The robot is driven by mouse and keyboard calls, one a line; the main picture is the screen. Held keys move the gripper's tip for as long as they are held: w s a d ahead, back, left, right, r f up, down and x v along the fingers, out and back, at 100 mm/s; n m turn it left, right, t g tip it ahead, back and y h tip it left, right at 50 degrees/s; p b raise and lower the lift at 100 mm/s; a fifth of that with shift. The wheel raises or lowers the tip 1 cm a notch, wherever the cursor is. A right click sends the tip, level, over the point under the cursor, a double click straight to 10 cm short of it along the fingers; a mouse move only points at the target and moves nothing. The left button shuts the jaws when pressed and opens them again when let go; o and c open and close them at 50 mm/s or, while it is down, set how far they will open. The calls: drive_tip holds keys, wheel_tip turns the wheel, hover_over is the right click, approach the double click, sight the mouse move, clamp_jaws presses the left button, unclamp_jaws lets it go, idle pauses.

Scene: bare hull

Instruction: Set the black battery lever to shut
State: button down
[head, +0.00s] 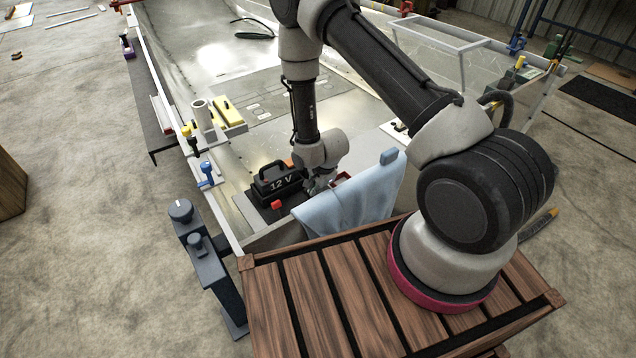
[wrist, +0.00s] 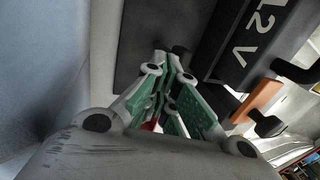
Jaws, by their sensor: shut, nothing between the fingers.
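The black battery (head: 275,182), marked 12 V, stands on a dark plate in the hull, and its side fills the upper right of the wrist view (wrist: 250,40). My gripper (head: 318,188) is low, just right of the battery in the head view. In the wrist view, its green-padded fingers (wrist: 172,62) are together and empty, pointing past the battery's side. A small dark piece (wrist: 180,50) shows at the fingertips; I cannot tell whether it is the lever or whether they touch. A black knob-like part (wrist: 268,124) sits by an orange piece (wrist: 256,100) near the battery.
A light blue cloth (head: 350,212) hangs over the hull edge close to my gripper. A slatted wooden bench (head: 330,295) is in front. A red block (head: 277,205) is before the battery. The hull floor behind is mostly clear.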

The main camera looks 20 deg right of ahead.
drive_tip(key=shift+w+f, duration=0.1)
drive_tip(key=shift+f, duration=0.1)
drive_tip(key=shift+w+a, duration=0.2)
drive_tip(key=shift+w, duration=0.4)
drive_tip(key=shift+w+a, duration=0.2)
drive_tip(key=shift+w, duration=0.35)
drive_tip(key=shift+r, duration=0.1)
drive_tip(key=shift+s, duration=0.15)
